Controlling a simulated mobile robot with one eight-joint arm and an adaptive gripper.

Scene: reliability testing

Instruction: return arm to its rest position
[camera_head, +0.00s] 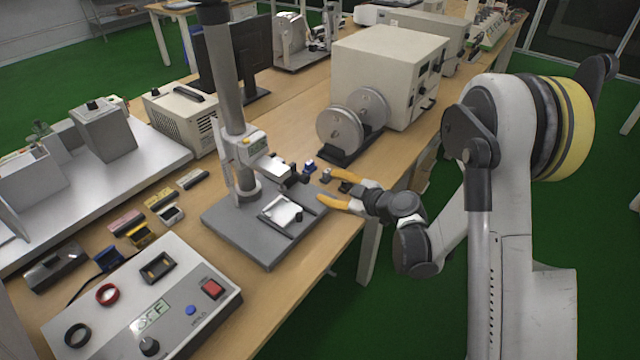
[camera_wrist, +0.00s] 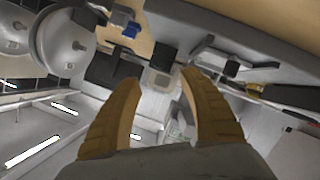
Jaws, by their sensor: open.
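My gripper (camera_head: 341,189) has orange-yellow fingers and is open, with nothing between them. In the head view it is near the right edge of the wooden table, just right of the test stand (camera_head: 225,222) with its grey base and upright column. In the wrist view the two fingers of my gripper (camera_wrist: 158,88) are spread wide apart. My white and grey arm (camera_head: 510,190) reaches in from the right, bent at its joints. A small white block (camera_head: 281,211) lies on the stand's base, left of the fingers.
A control box (camera_head: 150,300) with a red switch stands at the front left. Two grey discs (camera_head: 341,128) and a large beige machine (camera_head: 388,70) stand behind my gripper. Small coloured parts lie left of the stand. Open green floor (camera_head: 360,320) lies right of the table.

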